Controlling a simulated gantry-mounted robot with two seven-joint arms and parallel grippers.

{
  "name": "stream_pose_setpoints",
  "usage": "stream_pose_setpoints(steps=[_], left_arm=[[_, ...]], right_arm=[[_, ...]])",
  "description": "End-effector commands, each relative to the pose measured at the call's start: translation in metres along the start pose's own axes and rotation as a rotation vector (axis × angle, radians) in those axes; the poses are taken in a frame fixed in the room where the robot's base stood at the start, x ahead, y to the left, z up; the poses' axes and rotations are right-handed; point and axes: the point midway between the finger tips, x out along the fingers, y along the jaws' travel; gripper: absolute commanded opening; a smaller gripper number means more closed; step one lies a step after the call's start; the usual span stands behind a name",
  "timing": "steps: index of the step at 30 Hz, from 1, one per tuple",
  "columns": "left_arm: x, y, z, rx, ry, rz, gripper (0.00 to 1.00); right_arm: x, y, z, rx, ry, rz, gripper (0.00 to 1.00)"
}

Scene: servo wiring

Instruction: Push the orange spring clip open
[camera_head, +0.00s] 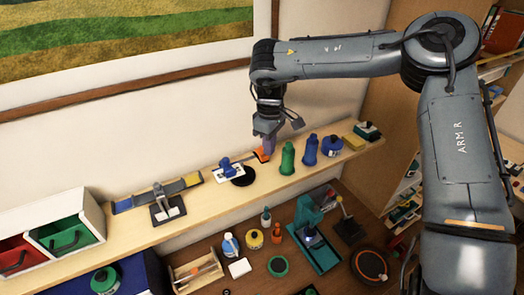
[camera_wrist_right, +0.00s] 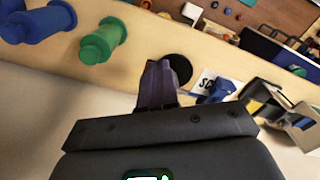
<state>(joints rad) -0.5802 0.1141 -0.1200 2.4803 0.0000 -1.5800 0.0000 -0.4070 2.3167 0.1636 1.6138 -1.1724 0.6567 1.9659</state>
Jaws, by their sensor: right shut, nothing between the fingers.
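The orange spring clip (camera_head: 261,155) is at the right end of a small blue device (camera_head: 226,164) on the shelf. My right gripper (camera_head: 268,149) points down with its shut, empty fingertips right at the clip. I cannot tell whether they touch it. The blue device also shows in that view (camera_wrist_right: 220,92), beside a white card (camera_wrist_right: 203,82). My left gripper is not in view.
A black disc (camera_head: 243,177) lies by the device. Green (camera_head: 287,158) and blue (camera_head: 310,150) bottles stand close to the right. A grey clamp-like fixture (camera_head: 166,206) and a white drawer box (camera_head: 66,230) are to the left. A lower bench holds several bottles and tools.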

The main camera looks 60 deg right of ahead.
Motion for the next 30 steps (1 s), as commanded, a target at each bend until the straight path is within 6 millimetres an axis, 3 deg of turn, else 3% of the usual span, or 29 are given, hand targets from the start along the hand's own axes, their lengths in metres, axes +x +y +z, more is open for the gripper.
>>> stream_pose_setpoints(steps=[13,30], left_arm=[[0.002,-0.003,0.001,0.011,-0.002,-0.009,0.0],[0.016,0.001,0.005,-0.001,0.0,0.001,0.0]], right_arm=[[0.002,0.0,0.0,0.0,0.0,0.0,0.0],[0.018,0.0,0.0,0.0,0.0,-0.001,0.0]])
